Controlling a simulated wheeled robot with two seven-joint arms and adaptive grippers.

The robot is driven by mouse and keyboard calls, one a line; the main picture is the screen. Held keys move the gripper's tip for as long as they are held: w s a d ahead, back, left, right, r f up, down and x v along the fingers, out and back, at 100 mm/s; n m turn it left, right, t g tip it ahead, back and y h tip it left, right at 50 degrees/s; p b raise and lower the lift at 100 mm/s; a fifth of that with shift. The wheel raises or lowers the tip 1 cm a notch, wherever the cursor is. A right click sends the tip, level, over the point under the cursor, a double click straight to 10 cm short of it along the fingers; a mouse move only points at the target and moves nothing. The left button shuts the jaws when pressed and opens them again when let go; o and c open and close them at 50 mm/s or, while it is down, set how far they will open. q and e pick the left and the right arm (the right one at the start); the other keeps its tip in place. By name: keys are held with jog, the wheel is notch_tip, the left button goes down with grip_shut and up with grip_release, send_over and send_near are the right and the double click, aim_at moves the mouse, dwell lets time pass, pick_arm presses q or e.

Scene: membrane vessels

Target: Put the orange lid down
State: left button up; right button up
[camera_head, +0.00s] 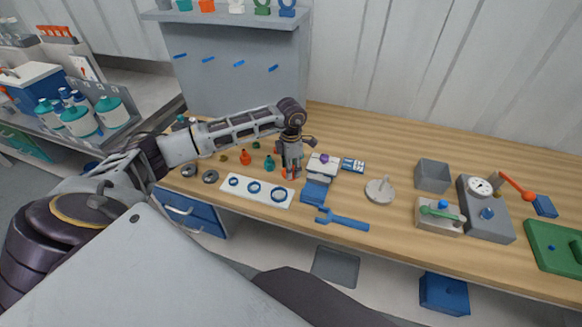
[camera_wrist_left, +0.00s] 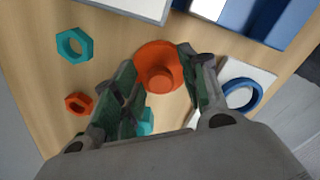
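The orange lid (camera_wrist_left: 158,68), a flat disc with a round knob, shows in the left wrist view between the two fingertips of my left gripper (camera_wrist_left: 160,72). The fingers stand apart on either side of the knob, with a gap visible, so the gripper looks open. In the head view only a bit of the lid (camera_head: 285,174) shows beside my left gripper (camera_head: 291,172), low over the wooden table, behind the white strip. Whether the lid's underside fully touches the table is hard to tell. My right gripper is not in view.
The white strip (camera_head: 228,192) with blue rings lies in front. A blue holder (camera_head: 315,192) and blue wrench (camera_head: 343,220) are to the right.

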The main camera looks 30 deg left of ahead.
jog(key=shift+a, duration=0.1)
pick_arm(q)
jog(key=shift+r, duration=0.7)
notch_tip(320, 180, up, 11)
jog(key=b, duration=0.1)
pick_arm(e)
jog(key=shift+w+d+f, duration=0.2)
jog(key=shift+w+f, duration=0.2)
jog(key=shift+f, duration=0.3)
pick_arm(q)
jog(key=shift+f, duration=0.1)
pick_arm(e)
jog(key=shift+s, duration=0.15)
